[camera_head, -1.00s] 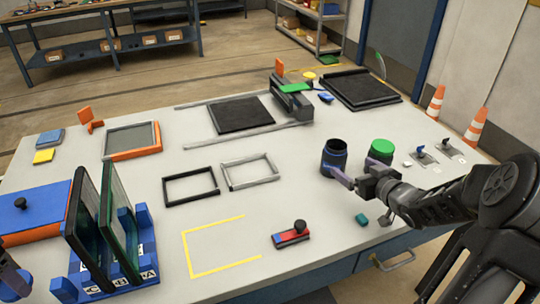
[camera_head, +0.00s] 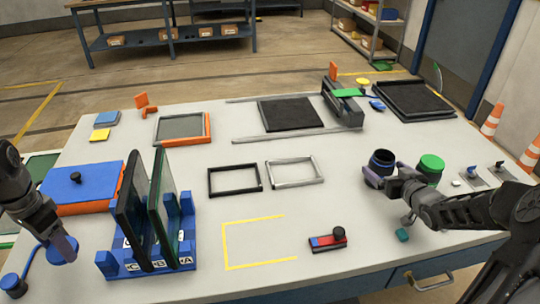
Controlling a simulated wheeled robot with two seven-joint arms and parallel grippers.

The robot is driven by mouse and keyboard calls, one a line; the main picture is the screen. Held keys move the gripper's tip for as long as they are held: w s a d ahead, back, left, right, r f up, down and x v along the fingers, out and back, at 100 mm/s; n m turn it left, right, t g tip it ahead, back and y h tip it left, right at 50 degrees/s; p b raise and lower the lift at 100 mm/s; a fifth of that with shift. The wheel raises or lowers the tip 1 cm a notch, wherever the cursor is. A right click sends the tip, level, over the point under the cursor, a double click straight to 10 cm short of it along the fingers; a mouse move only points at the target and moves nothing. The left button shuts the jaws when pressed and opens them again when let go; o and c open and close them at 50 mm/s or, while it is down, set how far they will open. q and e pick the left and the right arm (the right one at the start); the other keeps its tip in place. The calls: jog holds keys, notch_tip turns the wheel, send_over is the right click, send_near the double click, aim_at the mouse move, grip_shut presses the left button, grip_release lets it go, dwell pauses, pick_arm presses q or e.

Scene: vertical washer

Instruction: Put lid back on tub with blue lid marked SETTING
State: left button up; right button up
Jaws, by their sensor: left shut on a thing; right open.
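An open dark blue tub (camera_head: 382,160) stands upright on the table at the right, its dark inside showing. Beside it on the right stands a tub with a green lid (camera_head: 431,164). My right gripper (camera_head: 372,178) is open at the front of the dark blue tub, low by its side; I cannot tell whether it touches. My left gripper (camera_head: 66,240) is at the far left, shut on a blue round lid (camera_head: 61,252), near the table's left edge. No SETTING marking is readable.
A blue rack with upright dark panels (camera_head: 187,238) stands between my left gripper and the tub. A blue-topped orange box (camera_head: 90,184) is behind the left gripper. Frames (camera_head: 234,180) and a red-blue block (camera_head: 328,241) lie mid-table. A blue knob (camera_head: 12,284) shows at lower left.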

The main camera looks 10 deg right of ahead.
jog(key=shift+x, duration=1.4)
jog(key=c, duration=1.7)
